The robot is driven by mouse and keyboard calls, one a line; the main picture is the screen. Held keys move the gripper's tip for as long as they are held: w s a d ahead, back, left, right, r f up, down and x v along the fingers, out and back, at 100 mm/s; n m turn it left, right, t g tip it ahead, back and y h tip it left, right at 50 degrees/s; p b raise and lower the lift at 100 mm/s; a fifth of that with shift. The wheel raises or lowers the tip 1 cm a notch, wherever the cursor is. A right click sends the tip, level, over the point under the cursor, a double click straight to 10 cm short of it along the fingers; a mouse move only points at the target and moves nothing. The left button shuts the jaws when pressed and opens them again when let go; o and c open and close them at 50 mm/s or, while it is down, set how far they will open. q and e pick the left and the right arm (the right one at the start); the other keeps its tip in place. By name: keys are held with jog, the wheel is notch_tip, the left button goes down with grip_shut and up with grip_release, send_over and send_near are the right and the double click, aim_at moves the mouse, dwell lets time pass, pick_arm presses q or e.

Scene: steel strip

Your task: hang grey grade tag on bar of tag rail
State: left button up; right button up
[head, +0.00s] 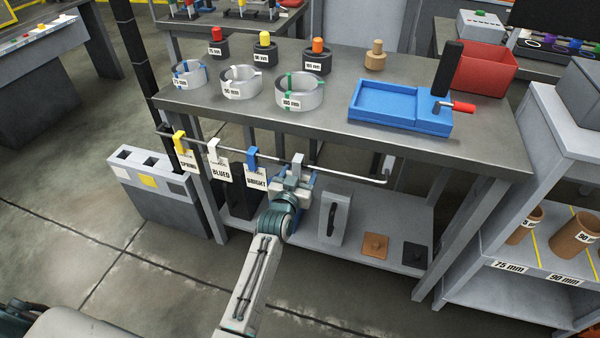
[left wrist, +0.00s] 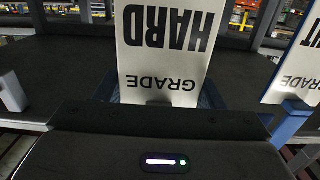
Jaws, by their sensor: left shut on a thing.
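The tag rail's thin bar (head: 345,174) runs along the front of the steel bench, below its top. My left gripper (head: 293,184) is at the bar, right of the blue tag, and shut on the grey grade tag. The tag's grey hook (head: 298,159) shows above the gripper, at the bar's height. I cannot tell whether it rests on the bar or is just in front of it. In the left wrist view the tag's white plate (left wrist: 165,50) reads HARD GRADE upside down. The gripper hides most of the tag in the head view. My right gripper is not in view.
On the bar hang a yellow SPRING tag (head: 180,144), a white BLUED tag (head: 219,165) and a blue BRIGHT tag (head: 254,170), the last close to my gripper. The bar right of my gripper is free up to its bent end (head: 386,170). A lower shelf (head: 345,255) lies below.

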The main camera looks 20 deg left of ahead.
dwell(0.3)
pick_arm(q)
jog(key=shift+f+b, duration=0.4)
jog(key=shift+f, duration=0.2)
jog(key=o, duration=1.1)
